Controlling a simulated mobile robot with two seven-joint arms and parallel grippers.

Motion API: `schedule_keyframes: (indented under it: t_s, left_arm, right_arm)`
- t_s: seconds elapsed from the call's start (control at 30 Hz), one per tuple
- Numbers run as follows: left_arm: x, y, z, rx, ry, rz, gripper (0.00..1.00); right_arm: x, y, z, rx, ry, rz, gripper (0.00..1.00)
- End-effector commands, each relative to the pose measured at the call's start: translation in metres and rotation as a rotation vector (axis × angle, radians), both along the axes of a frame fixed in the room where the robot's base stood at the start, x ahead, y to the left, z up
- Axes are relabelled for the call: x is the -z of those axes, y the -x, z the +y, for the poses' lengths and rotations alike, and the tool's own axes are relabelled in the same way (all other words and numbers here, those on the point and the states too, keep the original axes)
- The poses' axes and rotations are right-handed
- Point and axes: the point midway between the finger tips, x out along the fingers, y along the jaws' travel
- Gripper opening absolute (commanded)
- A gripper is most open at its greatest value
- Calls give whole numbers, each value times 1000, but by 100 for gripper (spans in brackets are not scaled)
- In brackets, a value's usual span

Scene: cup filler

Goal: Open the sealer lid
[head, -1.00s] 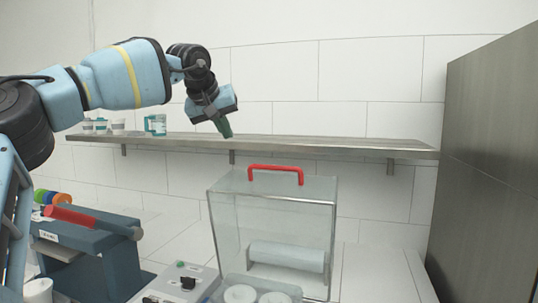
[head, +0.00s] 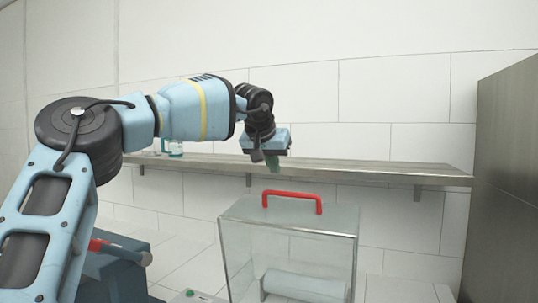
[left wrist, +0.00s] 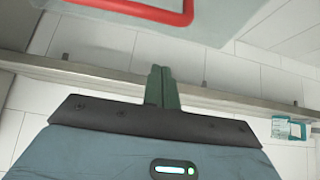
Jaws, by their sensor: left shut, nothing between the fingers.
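The sealer lid (head: 285,235) is a clear box-shaped cover with a red handle (head: 292,196) on its top. In the head view it looks lowered, with a white roll (head: 304,284) behind its clear wall. My left gripper (head: 272,165) is shut and empty, above and slightly left of the handle, apart from it. In the left wrist view the shut green fingers (left wrist: 161,72) point toward the red handle (left wrist: 135,8), which shows at the top edge. My right gripper is in neither view.
A metal wall shelf (head: 400,172) runs behind the lid. A small teal-and-white carton (left wrist: 289,129) stands on the shelf. A blue machine with a red-gripped lever (head: 108,248) stands at the left. A tall dark cabinet (head: 510,180) closes off the right side.

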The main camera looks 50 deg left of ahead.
Motion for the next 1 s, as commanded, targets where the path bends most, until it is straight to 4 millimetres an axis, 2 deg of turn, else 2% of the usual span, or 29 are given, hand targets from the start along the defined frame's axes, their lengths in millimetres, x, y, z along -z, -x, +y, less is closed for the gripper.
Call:
schedule_keyframes:
  t_s: [0.23, 0.6, 1.0]
  left_arm:
    - [30, -22, 13, 0, 0, -1, 0]
    - [35, 6, -2, 0, -2, -7, 0]
    - [42, 12, -6, -1, -1, -3, 0]
  right_arm:
    - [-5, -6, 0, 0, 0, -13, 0]
    - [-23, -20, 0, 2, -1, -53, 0]
    - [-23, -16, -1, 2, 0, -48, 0]
